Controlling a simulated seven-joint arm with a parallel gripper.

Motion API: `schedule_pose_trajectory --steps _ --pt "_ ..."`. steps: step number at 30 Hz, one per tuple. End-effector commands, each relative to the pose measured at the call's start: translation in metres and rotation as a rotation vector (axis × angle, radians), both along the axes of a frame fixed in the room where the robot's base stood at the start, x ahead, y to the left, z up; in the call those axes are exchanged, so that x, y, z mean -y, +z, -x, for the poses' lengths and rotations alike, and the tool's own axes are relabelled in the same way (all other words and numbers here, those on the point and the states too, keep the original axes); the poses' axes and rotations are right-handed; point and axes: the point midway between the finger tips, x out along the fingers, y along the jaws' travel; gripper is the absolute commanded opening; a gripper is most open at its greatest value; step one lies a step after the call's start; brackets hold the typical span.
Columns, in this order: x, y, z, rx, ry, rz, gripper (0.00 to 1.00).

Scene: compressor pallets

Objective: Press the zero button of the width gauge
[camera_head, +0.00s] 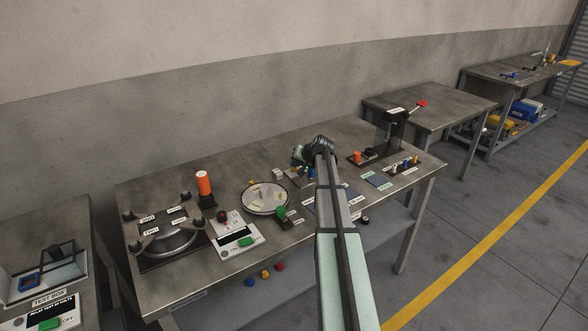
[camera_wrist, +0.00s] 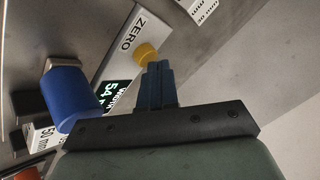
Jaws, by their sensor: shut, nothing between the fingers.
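The width gauge (camera_wrist: 118,62) shows in the wrist view as a pale panel with the label ZERO and a lit green display (camera_wrist: 112,92), partly hidden by my gripper. Its round yellow zero button (camera_wrist: 146,52) sits beside the label. My gripper (camera_wrist: 156,66) is shut and empty, its dark fingertips right at the button's lower edge in the picture. I cannot tell whether they touch it. In the head view my arm reaches over the middle of the bench and hides most of the gauge.
A blue cylinder (camera_wrist: 68,92) stands left of my fingers in the wrist view, close to the gripper body. On the bench (camera_head: 130,200), a round dish (camera_head: 265,212), an orange cylinder (camera_head: 203,184) and a white panel box (camera_head: 235,250) stand left of my arm.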

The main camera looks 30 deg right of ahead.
Motion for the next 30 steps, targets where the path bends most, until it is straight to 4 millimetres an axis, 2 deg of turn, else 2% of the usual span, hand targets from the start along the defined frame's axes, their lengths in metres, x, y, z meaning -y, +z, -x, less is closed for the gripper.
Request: schedule_pose_trajectory --steps 30 --pt "-0.001 -0.015 0.002 -0.011 0.001 -0.005 0.0"
